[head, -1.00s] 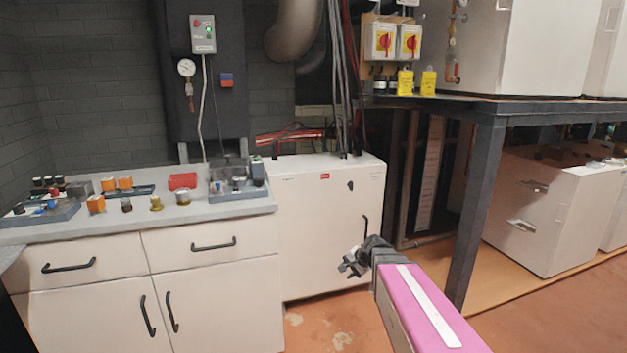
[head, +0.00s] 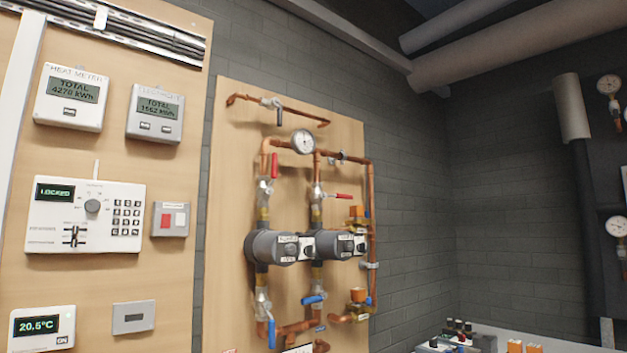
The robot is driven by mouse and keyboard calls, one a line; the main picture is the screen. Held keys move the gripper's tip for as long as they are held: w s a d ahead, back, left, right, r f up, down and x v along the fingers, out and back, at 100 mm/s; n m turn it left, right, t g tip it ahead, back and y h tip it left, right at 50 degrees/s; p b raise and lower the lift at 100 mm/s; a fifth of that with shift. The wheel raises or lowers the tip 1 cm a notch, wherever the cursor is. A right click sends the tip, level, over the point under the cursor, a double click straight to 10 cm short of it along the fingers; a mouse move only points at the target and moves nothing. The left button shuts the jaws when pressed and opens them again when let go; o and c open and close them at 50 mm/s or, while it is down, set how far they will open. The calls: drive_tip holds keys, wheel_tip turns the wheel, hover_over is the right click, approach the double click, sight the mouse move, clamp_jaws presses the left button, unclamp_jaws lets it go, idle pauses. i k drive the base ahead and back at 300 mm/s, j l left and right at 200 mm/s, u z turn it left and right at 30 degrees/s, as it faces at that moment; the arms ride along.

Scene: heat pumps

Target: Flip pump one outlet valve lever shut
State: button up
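Two grey pumps sit side by side in copper pipework on a wooden board: a left pump (head: 275,247) and a right pump (head: 334,245). Their labels are too small to read, so I cannot tell which is pump one. Above the left pump, a red lever (head: 274,166) stands upright, along its pipe. Above the right pump, a red lever (head: 341,196) lies sideways, across its pipe. Below, a left blue lever (head: 271,333) hangs down along the pipe and a right blue lever (head: 314,299) lies sideways. My gripper is not in view.
A round gauge (head: 303,141) sits above the pumps. A keypad controller (head: 85,214) reading LOCKED, two meters and a thermostat (head: 42,327) hang on the left board. A worktop with small items (head: 485,342) is at lower right. Bare brick wall lies between.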

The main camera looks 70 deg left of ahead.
sight(274, 163)
drive_tip(key=u, duration=3.15)
